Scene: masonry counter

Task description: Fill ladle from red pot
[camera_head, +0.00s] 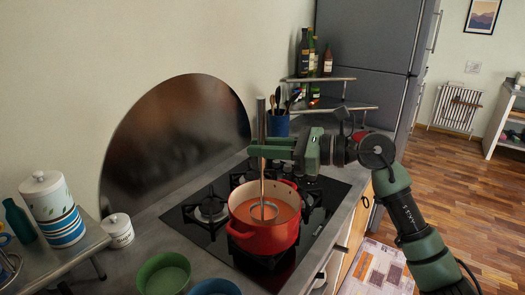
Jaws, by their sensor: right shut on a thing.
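A red pot (262,238) with orange-red content stands on the black gas hob. A ladle (262,185) stands upright with its long metal handle. Its bowl (265,211) is down inside the pot, at the surface of the content; how full it is I cannot tell. My right gripper (262,150) is shut on the ladle's handle, above the pot, with the arm coming in from the right. My left gripper is not in view.
A green bowl (164,275) and a blue bowl (213,288) sit at the counter's front. A white lidded jar (118,230) and a striped canister (53,208) stand at left. A blue utensil holder (278,125) and bottles (304,53) are behind the hob.

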